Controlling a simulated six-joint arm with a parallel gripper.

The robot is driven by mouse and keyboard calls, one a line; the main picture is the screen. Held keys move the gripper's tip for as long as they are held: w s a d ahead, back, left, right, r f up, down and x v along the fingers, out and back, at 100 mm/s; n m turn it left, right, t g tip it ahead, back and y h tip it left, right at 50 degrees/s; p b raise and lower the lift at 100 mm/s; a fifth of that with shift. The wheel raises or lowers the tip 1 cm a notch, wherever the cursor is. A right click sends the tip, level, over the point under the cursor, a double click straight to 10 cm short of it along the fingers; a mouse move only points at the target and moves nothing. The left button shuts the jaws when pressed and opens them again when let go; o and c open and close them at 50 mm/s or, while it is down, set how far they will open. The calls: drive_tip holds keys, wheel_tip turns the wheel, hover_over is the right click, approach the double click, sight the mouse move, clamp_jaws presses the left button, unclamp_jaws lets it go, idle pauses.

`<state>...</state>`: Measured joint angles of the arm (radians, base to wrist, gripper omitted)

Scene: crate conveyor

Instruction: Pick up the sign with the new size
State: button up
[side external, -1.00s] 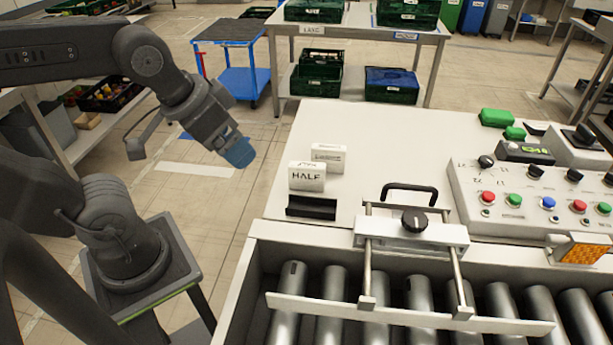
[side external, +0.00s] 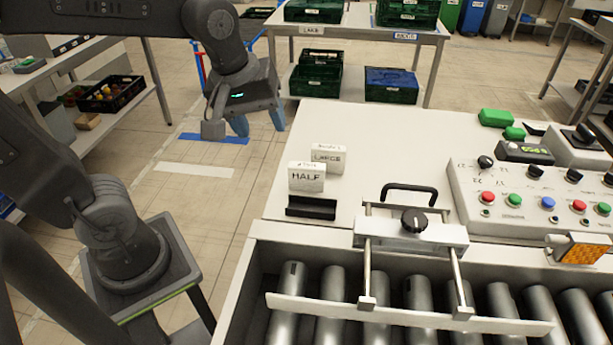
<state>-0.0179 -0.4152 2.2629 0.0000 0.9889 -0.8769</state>
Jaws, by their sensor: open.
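Two white signs stand on the pale worktop. The front one (side external: 306,177) reads "HALF" and stands just behind a small black holder (side external: 311,208). The one behind it (side external: 328,159) seems to read "LARGE", and its lower left part is hidden by the front sign. The black holder looks empty. My gripper (side external: 258,123) has blue fingertips, spread apart with nothing between them. It is in the air, to the left of the signs and farther back, touching neither.
A black-handled guide (side external: 411,232) spans the roller conveyor (side external: 334,290) in front of the signs. A control panel (side external: 530,205) with coloured buttons is at the right. The worktop (side external: 400,140) behind the signs is clear. Green crates (side external: 316,80) sit on a table at the back.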

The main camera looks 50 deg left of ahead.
drive_tip(key=w+f+n+g, duration=0.2)
drive_tip(key=w+n, duration=0.4)
drive_tip(key=n, duration=0.2)
drive_tip(key=n+g, duration=0.2)
drive_tip(key=n, duration=0.7)
hover_over(307, 165)
wheel_tip(307, 165, down, 3)
drive_tip(key=f, duration=0.8)
drive_tip(key=shift+d+f, duration=0.2)
drive_tip(key=shift+d, duration=0.15)
drive_tip(key=shift+a+f, duration=0.25)
drive_tip(key=shift+f, duration=1.1)
drive_tip(key=shift+a+f, duration=0.2)
drive_tip(key=shift+f, duration=1.1)
drive_tip(key=shift+c, duration=0.3)
clamp_jaws()
drive_tip(key=shift+r, duration=0.15)
